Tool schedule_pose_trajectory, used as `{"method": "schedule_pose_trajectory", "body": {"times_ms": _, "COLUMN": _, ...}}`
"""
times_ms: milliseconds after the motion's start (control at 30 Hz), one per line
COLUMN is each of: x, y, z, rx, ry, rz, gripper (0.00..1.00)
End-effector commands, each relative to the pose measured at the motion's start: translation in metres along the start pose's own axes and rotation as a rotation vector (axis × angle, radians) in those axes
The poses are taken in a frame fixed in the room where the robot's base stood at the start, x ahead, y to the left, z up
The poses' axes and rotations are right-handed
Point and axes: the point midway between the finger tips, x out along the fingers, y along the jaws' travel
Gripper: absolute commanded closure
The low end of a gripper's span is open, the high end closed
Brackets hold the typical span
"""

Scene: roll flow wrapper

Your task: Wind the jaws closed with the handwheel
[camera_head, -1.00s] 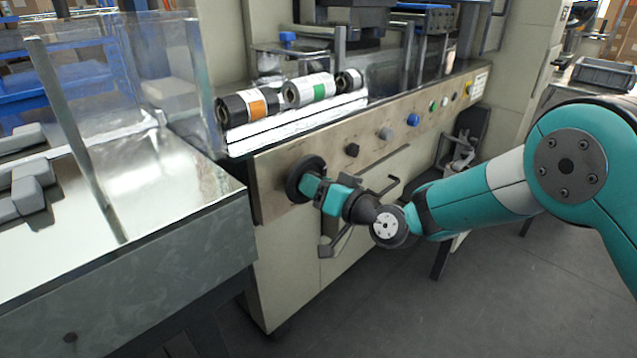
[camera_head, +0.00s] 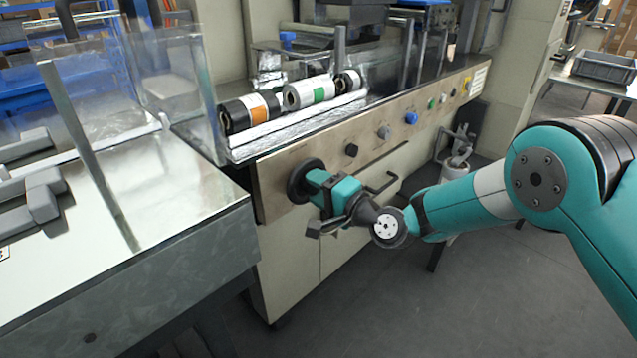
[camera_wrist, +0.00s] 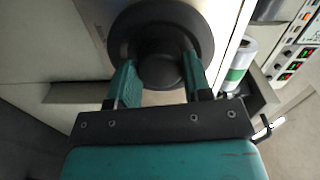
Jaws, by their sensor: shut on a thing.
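The handwheel (camera_head: 303,181) is a round black wheel on the front panel of the machine, near its left end. My gripper (camera_head: 312,182) reaches it from the front right and is shut on it. In the wrist view my gripper (camera_wrist: 160,82) has its two teal fingers on either side of the black hub of the handwheel (camera_wrist: 160,20). The wheel's rim shows behind the fingers. In the head view the gripper covers part of the wheel. The jaws that the wheel drives cannot be made out.
A row of knobs (camera_head: 384,132) runs along the panel (camera_head: 270,185) to the right. Rolls (camera_head: 250,113) lie above it. A metal table (camera_head: 150,215) with a clear guard stands close on the left. A black bar handle (camera_head: 382,184) juts out below the panel. Floor is open at the front right.

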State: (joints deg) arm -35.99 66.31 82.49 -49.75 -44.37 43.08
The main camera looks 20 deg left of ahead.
Motion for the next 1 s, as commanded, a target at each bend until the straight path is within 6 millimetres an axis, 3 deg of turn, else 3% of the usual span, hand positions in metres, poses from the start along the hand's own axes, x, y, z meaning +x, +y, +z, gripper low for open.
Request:
{"method": "schedule_pose_trajectory", "body": {"times_ms": 600, "x": -0.0012, "y": 0.0011, "z": -0.0013, "rx": 0.578, "ry": -0.014, "rz": -0.014, "gripper": 0.78}}
{"method": "schedule_pose_trajectory", "body": {"times_ms": 1000, "x": -0.0011, "y": 0.0021, "z": -0.0012, "rx": 0.833, "ry": -0.022, "rz": -0.022, "gripper": 0.78}}
